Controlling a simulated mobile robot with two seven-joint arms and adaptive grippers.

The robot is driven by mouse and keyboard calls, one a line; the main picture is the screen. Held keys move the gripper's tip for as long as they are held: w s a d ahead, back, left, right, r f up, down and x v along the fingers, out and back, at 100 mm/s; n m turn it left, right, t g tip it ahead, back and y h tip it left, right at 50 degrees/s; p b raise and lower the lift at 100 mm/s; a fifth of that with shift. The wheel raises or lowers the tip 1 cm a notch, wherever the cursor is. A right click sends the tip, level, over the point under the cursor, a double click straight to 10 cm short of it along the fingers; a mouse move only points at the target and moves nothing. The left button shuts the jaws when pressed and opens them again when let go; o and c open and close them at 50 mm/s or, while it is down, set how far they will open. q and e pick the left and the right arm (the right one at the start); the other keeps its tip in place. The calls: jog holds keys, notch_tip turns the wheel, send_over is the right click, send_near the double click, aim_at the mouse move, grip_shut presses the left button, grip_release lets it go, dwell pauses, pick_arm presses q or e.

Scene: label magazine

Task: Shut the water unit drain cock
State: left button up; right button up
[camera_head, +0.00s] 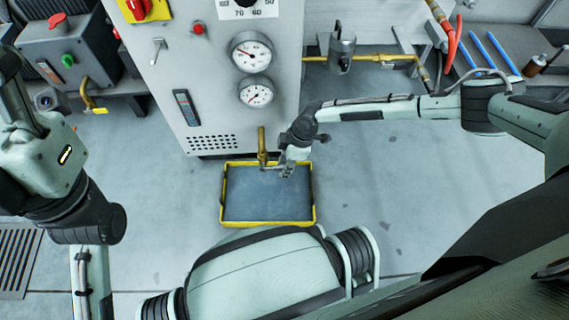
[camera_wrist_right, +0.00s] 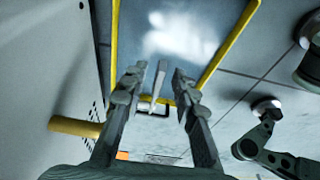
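The water unit (camera_head: 215,105) is a tall grey cabinet with two gauges. Its brass drain cock (camera_head: 262,147) sticks out low on the front, above a yellow-rimmed tray (camera_head: 240,221). My right gripper (camera_head: 285,170) is at the cock's outer end. In the right wrist view the gripper (camera_wrist_right: 158,90) is open, with a slim grey lever (camera_wrist_right: 158,80) between its fingers and a gap on each side. The brass pipe (camera_wrist_right: 75,127) shows at the left there; its join to the lever is hidden. My left arm is at the left; its gripper is out of view.
A dark grey box (camera_head: 65,50) with red and green knobs stands at the left. A floor grate (camera_head: 15,260) lies lower left. The floor beside the tray is clear.

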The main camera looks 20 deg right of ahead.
jog(key=v, duration=1.2)
